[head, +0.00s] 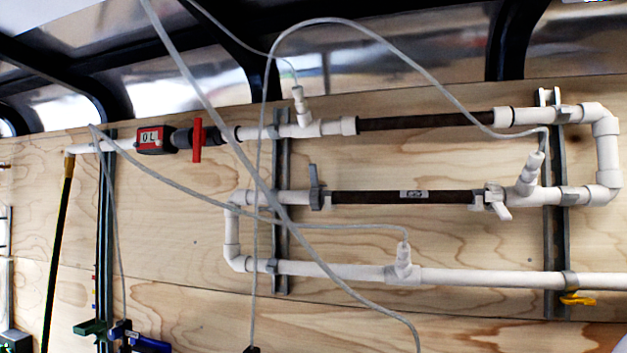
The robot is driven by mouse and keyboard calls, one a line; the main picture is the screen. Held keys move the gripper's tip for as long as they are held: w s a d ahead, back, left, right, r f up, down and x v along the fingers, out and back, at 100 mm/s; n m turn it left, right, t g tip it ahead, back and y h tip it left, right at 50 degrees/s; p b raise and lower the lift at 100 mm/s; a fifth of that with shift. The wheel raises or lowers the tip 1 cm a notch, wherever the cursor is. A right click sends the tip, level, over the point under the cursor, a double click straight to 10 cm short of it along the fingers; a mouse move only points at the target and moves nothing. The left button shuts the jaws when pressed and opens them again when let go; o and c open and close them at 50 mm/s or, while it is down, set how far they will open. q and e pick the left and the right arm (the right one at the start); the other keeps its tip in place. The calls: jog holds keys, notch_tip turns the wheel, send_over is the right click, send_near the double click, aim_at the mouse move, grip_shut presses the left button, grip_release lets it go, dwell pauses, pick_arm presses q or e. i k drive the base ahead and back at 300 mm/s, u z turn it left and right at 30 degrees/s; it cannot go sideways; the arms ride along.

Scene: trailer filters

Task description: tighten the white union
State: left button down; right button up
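A white union (492,197) with wing-like lugs sits at the right end of the lower dark filter tube (400,197) in the head view. One lug points down to the right. I cannot tell from here how tight it is. A grey union (318,194) with an upright lug sits at the left end of the same tube. Neither of my grippers is in view, so nothing touches the white union.
White pipes (330,269) run along a plywood wall on metal struts (556,225). An upper dark tube (425,122), a red-handled valve (197,140) and a red meter (152,139) are above. Loose grey cables (345,284) hang in front. A yellow handle (577,299) is lower right.

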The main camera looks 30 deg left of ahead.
aim_at(492, 195)
jog(key=z, duration=1.15)
jog(key=k, duration=0.8)
jog(key=u, duration=0.95)
